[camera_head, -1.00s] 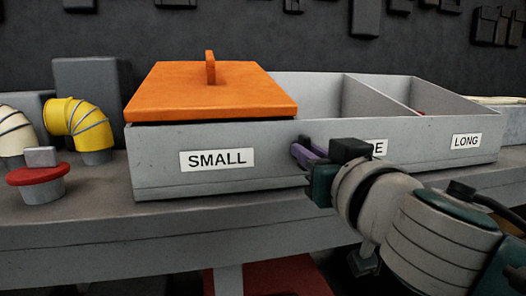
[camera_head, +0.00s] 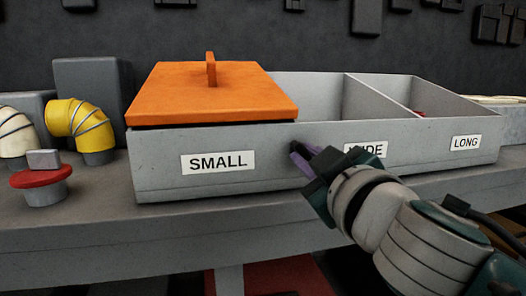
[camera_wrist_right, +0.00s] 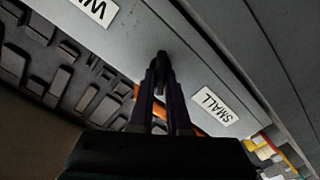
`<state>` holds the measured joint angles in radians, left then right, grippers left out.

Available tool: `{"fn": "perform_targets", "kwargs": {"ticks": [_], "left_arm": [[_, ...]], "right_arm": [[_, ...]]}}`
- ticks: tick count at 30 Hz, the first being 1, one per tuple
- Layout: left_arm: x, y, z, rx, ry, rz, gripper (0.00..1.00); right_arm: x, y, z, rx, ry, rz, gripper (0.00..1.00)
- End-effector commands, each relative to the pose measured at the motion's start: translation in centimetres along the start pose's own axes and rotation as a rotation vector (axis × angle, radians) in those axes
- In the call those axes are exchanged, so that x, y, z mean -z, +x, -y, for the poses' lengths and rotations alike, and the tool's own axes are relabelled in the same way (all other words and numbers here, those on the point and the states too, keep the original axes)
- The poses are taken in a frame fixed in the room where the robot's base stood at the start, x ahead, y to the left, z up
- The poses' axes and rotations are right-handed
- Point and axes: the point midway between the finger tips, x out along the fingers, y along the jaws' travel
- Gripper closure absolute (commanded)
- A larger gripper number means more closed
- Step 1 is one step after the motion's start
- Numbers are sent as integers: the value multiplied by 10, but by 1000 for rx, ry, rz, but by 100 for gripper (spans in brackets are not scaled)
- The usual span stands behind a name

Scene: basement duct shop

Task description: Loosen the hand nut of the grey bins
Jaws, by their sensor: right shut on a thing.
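The grey bins (camera_head: 270,150) stand on the bench as one long box with SMALL, WIDE and LONG labels on its front. The hand nut (camera_wrist_right: 162,58) is a small dark piece on that front, between the SMALL and WIDE labels. My right gripper (camera_head: 304,158) reaches it from the lower right with its purple fingers. In the right wrist view the fingers (camera_wrist_right: 163,82) are shut on the nut and partly hide it. An orange lid (camera_head: 210,92) with an upright handle covers the SMALL compartment. My left gripper is not in view.
At the left of the bench stand a red-topped piece (camera_head: 41,178) with a grey block on it, a yellow elbow duct (camera_head: 80,122) and a cream elbow (camera_head: 14,132). The bench front strip (camera_head: 120,225) is clear. The other two compartments are open.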

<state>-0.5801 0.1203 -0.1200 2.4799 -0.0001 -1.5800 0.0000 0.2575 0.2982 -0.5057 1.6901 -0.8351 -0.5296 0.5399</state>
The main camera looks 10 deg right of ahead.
Motion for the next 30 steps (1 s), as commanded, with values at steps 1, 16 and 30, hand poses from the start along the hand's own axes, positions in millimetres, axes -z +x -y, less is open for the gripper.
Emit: {"fn": "perform_targets", "kwargs": {"ticks": [1,16,30], "left_arm": [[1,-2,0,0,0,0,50],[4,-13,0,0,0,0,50],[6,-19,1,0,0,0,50]], "right_arm": [[2,0,-1,-1,-41,-1,100],[1,0,2,-1,-517,-1,100],[0,0,4,-1,-856,-3,100]]}}
